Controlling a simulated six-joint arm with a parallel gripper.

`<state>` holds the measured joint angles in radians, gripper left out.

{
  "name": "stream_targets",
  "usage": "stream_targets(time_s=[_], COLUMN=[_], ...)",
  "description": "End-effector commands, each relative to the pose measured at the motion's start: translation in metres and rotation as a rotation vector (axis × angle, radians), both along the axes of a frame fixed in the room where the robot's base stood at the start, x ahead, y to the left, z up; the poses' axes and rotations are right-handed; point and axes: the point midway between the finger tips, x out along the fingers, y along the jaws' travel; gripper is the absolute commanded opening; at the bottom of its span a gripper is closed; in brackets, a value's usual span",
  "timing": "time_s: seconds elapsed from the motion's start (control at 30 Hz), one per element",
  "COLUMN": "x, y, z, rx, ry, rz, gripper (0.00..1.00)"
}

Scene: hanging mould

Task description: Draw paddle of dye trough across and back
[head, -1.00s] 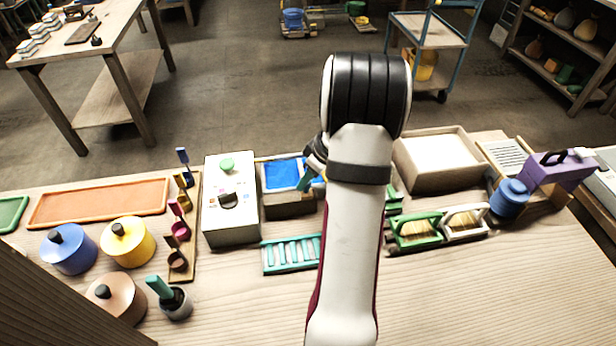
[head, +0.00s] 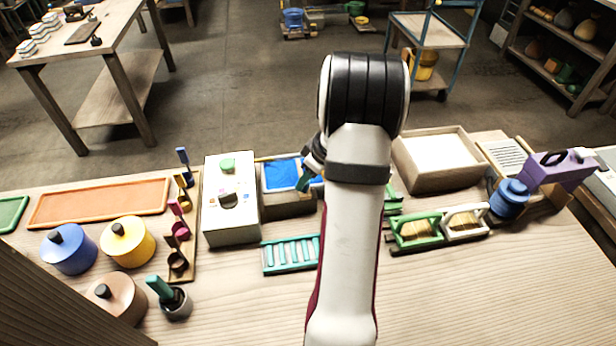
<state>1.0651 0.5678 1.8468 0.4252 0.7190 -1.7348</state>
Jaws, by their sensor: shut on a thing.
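The dye trough (head: 284,208) is a grey-brown box with bright blue dye (head: 281,174) inside, just left of my arm. Its right side is hidden behind my arm. My gripper (head: 308,180) is at the trough's right end, mostly hidden by my own wrist. It is shut on the paddle (head: 303,184), of which only a small teal part shows at the right edge of the dye. How deep the paddle sits in the dye cannot be seen.
A pale box with a dial (head: 231,215) stands close left of the trough. A teal rack (head: 291,254) lies in front. Brushes in green and white holders (head: 416,230) and a wooden tray (head: 438,186) are to the right. Lidded pots (head: 127,243) stand left. The front right tabletop is clear.

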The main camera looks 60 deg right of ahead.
Motion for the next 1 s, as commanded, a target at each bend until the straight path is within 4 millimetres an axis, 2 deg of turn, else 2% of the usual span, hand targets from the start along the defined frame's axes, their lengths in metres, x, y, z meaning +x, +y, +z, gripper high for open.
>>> stream_targets(time_s=[0.2, 0.4, 0.77, 0.8, 0.93, 1.0], x=[0.036, 0.060, 0.066, 0.066, 0.065, 0.065], y=[0.035, 0.060, 0.066, 0.066, 0.066, 0.065], z=[0.001, 0.001, 0.001, 0.001, 0.001, 0.000], rx=[0.000, 0.000, 0.006, 0.006, 0.005, 0.004], ry=[-0.002, -0.002, -0.004, -0.004, -0.003, -0.003], rz=[0.006, 0.003, 0.001, 0.001, 0.001, 0.002], gripper=[0.00, 0.00, 0.00, 0.38, 0.61, 0.65])
